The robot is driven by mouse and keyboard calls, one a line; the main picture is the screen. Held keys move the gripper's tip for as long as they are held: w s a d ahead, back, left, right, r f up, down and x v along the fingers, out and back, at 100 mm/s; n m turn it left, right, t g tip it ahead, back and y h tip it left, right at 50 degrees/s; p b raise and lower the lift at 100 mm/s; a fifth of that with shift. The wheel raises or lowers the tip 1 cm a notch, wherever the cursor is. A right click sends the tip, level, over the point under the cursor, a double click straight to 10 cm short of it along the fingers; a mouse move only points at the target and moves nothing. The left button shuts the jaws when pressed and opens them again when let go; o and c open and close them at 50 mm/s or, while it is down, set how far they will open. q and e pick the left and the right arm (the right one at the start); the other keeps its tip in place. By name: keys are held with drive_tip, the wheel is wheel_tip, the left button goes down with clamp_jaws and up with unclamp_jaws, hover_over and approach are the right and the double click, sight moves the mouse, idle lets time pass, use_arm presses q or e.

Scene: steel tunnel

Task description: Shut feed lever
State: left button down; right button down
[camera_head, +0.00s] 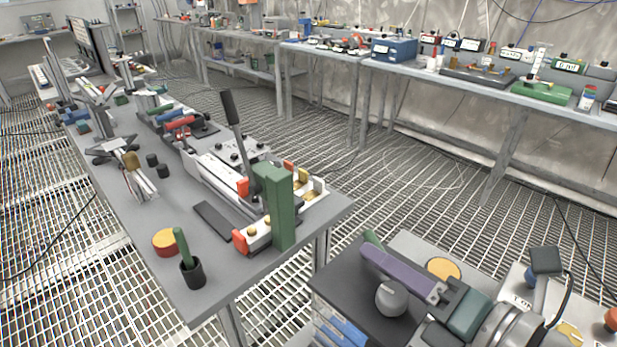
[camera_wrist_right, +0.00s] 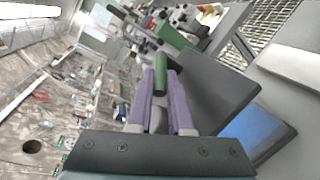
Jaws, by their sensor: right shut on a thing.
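A machine with a white bed and orange-red end pieces (camera_head: 208,165) stands on the grey bench. A lever with a dark grip (camera_head: 230,107) rises from it, nearly upright and slightly tilted; I take it to be the feed lever. A tall green block (camera_head: 276,205) stands at the machine's near end. My right gripper (camera_head: 372,246), with purple fingers, is right of the bench end, well apart from the lever. In the right wrist view its fingers (camera_wrist_right: 161,75) are shut on a green rod (camera_wrist_right: 160,66). My left gripper is not in view.
A black cup (camera_head: 193,273) with a green stick and a red-yellow disc (camera_head: 166,243) are near the bench's front corner. A dark flat top (camera_head: 345,280) with a grey ball (camera_head: 391,298) lies below my right gripper. Open grating floor (camera_head: 400,180) separates the benches.

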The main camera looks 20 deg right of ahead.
drive_tip(key=c, duration=1.1)
unclamp_jaws()
drive_tip(key=shift+s, duration=0.1)
drive_tip(key=v, duration=0.9)
drive_tip(key=shift+s+b, duration=0.35)
drive_tip(key=shift+o, duration=0.2)
drive_tip(key=shift+d+r, duration=0.15)
